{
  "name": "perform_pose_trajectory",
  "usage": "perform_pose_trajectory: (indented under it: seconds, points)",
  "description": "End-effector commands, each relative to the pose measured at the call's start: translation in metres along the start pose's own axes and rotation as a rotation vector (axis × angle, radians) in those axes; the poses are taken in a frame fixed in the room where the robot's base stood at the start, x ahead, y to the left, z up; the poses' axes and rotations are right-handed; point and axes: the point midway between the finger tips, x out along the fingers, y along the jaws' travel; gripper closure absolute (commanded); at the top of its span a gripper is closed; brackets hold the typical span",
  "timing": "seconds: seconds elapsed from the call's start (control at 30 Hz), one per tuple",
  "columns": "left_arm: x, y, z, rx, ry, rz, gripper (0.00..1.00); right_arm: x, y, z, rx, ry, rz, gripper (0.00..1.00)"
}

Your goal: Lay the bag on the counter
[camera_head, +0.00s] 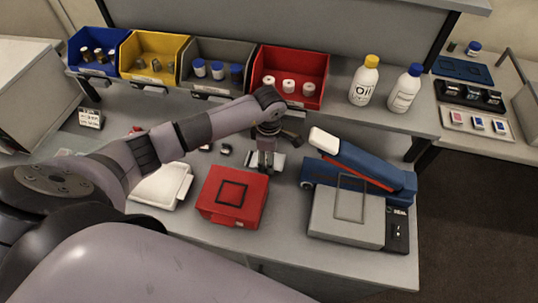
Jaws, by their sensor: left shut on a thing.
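My left gripper (265,157) points down over the middle of the grey counter (285,235), behind the red box and left of the sealing machine. It is shut on a small pale, flat thing, which I take to be the bag (279,162). The fingers and wrist cover much of it. I cannot tell whether it touches the counter. My right gripper is out of view.
A red box (249,213) with a black square outline, a white tray (165,187) and a blue-grey sealing machine (345,218) stand on the counter. Coloured bins and two bottles (364,82) line the shelf behind. The front strip is clear.

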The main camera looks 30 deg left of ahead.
Motion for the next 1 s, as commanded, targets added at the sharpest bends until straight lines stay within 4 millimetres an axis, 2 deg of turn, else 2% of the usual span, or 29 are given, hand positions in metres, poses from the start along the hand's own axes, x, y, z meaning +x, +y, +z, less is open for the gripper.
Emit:
perform_pose_trajectory:
  seconds: [0.17, 0.2, 0.47, 0.8, 0.87, 1.0]
  points:
    - [0.004, 0.000, 0.000, 0.000, 0.001, 0.001, 0.77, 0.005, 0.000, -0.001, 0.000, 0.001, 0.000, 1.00]
    - [0.003, 0.000, 0.000, 0.000, 0.000, 0.001, 0.48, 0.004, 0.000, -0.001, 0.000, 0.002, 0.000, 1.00]
    - [0.002, 0.000, 0.000, 0.000, 0.000, 0.000, 0.31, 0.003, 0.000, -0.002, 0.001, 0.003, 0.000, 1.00]
    - [0.001, 0.000, 0.000, 0.000, 0.000, 0.000, 0.29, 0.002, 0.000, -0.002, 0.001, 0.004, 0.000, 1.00]
    - [-0.003, 0.000, 0.000, 0.000, 0.000, -0.001, 0.29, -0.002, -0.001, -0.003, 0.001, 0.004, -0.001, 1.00]
    - [-0.018, 0.002, -0.001, 0.001, 0.000, 0.005, 0.29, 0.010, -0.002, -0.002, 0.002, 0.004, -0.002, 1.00]
